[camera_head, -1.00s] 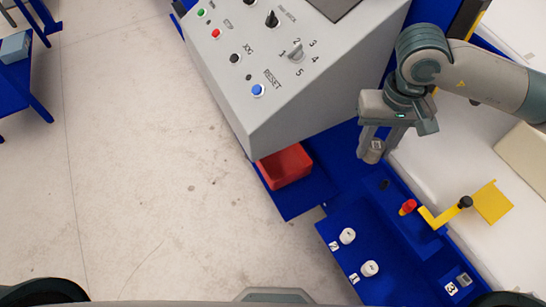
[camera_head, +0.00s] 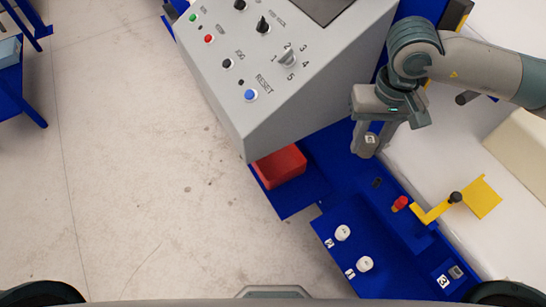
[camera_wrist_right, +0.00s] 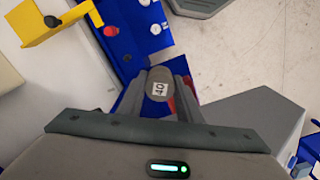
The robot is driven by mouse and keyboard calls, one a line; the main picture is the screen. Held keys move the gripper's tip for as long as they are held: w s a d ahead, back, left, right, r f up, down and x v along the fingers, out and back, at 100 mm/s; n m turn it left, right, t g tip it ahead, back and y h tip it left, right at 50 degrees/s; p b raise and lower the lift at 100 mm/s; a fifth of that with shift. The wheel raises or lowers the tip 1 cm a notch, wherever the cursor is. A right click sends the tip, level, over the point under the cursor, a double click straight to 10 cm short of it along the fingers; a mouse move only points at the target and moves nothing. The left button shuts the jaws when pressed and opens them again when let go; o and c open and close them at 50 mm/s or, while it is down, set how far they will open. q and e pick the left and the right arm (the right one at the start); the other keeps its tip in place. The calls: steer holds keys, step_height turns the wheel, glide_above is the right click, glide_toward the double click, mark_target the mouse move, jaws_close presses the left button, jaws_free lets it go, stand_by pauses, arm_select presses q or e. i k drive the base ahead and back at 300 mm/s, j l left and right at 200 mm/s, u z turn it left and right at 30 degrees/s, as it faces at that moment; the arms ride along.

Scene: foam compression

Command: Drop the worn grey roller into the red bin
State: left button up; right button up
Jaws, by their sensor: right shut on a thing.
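The worn grey roller (camera_head: 370,140) is between the fingers of my right gripper (camera_head: 368,146), which is shut on it. The roller's end carries a small white label; it also shows in the right wrist view (camera_wrist_right: 160,78). The red bin (camera_head: 280,167) sits on the blue ledge below the control panel, to the left of and lower in the picture than my right gripper. In the right wrist view the bin shows only as a red patch partly hidden behind the gripper. My left gripper is not in view.
A grey control panel (camera_head: 250,70) with knobs and buttons stands close left of the right gripper. A yellow bracket (camera_head: 482,198) and a red knob (camera_head: 400,203) are on the right. Open floor lies left.

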mark_target(278, 162)
steer(key=j+z, duration=0.15)
steer(key=j, duration=0.4)
steer(key=j+z, duration=0.2)
steer(key=j, duration=0.4)
steer(key=j+z, duration=0.25)
steer(key=j, duration=0.65)
steer(key=k+j+z, duration=0.1)
steer(key=j+z, duration=0.15)
steer(key=j, duration=0.6)
